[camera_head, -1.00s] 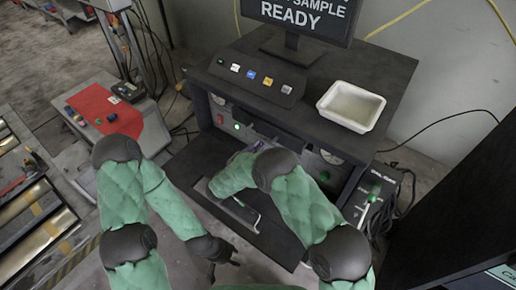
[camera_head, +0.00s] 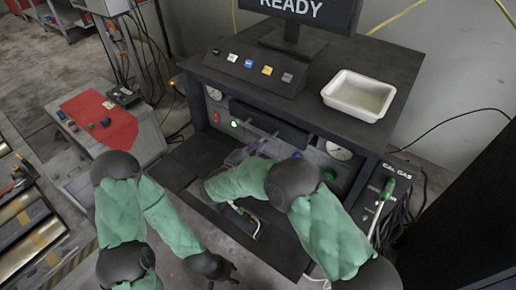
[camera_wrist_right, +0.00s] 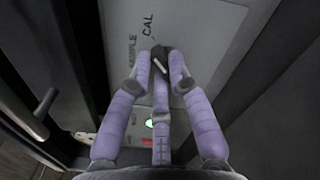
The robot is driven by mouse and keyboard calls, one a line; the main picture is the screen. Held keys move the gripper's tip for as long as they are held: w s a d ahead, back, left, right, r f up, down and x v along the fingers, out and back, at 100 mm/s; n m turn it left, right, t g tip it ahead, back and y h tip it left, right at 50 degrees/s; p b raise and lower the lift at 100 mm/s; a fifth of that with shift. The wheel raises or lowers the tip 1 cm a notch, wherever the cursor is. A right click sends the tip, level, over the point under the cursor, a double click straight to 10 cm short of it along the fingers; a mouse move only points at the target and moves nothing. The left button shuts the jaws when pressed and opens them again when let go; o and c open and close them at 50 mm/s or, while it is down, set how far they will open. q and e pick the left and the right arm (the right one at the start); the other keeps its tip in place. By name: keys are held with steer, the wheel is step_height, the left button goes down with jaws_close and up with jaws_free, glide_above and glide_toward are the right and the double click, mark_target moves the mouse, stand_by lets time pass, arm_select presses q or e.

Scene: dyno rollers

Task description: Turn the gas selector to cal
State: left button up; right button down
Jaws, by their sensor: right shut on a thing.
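The gas selector (camera_wrist_right: 161,65), a small dark knob with a pale mark, shows in the right wrist view on a grey panel. The printed words CAL and SAMPLE are above and left of it. My right gripper (camera_wrist_right: 160,72) has its purple fingers closed around the knob. In the head view the knob is hidden, and my right forearm covers most of that gripper at the cabinet front. My left gripper (camera_head: 222,271) is low in the head view, away from the cabinet; its fingers are dark and too small to read.
The black cabinet has a shelf (camera_head: 190,160) in front, a white tray (camera_head: 360,95) and a button box (camera_head: 250,67) on top. A CAL GAS unit (camera_head: 383,195) with cables stands at right. A side table with a red mat (camera_head: 98,118) is at left.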

steer(key=shift+m, duration=0.3)
steer(key=c, duration=1.1)
jaws_free()
steer(key=shift+c, duration=0.2)
